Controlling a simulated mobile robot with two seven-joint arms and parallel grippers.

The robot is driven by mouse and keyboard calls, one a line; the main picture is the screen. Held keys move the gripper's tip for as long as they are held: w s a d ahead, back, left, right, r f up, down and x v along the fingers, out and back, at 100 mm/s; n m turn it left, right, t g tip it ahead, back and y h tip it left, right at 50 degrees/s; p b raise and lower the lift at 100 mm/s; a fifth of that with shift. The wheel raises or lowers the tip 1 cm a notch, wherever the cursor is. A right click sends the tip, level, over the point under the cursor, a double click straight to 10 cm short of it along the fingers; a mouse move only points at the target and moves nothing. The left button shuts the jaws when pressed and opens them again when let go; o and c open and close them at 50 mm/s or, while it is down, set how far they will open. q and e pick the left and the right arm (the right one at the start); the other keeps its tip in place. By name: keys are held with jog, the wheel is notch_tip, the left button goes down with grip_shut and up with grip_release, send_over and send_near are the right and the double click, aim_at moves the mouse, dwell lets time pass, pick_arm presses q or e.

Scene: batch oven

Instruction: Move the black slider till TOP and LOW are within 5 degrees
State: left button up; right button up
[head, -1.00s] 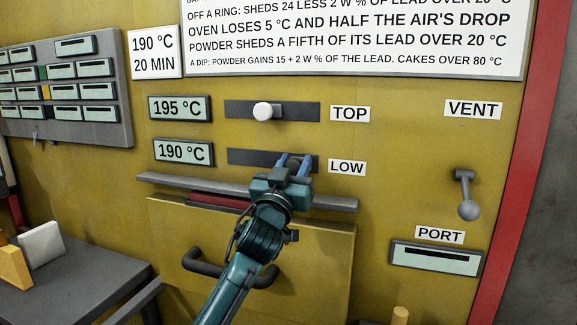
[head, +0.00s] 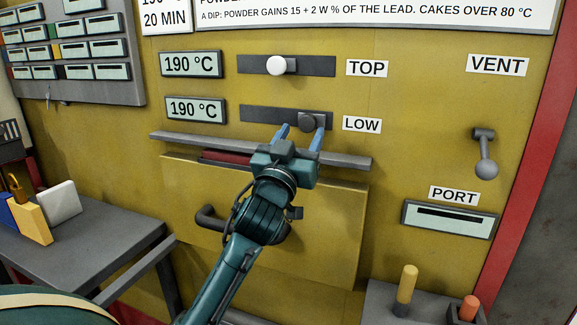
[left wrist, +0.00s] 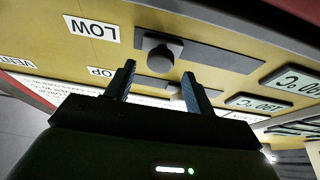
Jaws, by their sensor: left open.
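The black slider knob (head: 308,121) sits near the right end of the LOW track (head: 262,116); it also shows in the left wrist view (left wrist: 160,57). The white slider knob (head: 276,65) is left of the middle of the TOP track (head: 318,66). The TOP display (head: 192,64) reads 190 °C and the LOW display (head: 196,109) reads 190 °C. My left gripper (head: 301,133) is open just below the LOW track, its blue fingers apart and the black knob beyond their tips, not gripped. My right gripper is not in view.
A grey ledge (head: 345,161) and the oven door with its dark handle (head: 209,220) lie below the tracks. The VENT lever (head: 485,155) and PORT slot (head: 448,219) are to the right. A grey table (head: 95,240) stands at the left.

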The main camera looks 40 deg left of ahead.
pick_arm(q)
jog(key=b+v, duration=0.1)
jog(key=v, duration=0.7)
jog(key=shift+b, duration=0.4)
jog(key=shift+d+f, duration=0.1)
jog(key=d+f+m+g+h, duration=0.2)
jog(key=d+f+g+h, duration=0.1)
jog(key=f, duration=0.8)
jog(key=d+f+m+g+h, duration=0.2)
jog(key=d+f, duration=0.2)
jog(key=f, duration=0.7)
jog(key=s+d+f+g+h, duration=0.1)
jog(key=s+d+f+g, duration=0.2)
jog(key=s+d+f, duration=0.2)
jog(key=s+d+f+m+g+h, duration=0.1)
jog(key=s+d+f+g+h, duration=0.1)
jog(key=s+f, duration=0.9)
notch_tip(320, 180, down, 7)
jog(key=d+g, duration=0.1)
jog(key=d, duration=0.1)
jog(key=shift+s+d+m, duration=0.25)
jog(key=shift+d+m, duration=0.05)
jog(key=shift+d, duration=0.1)
jog(key=shift+c, duration=0.2)
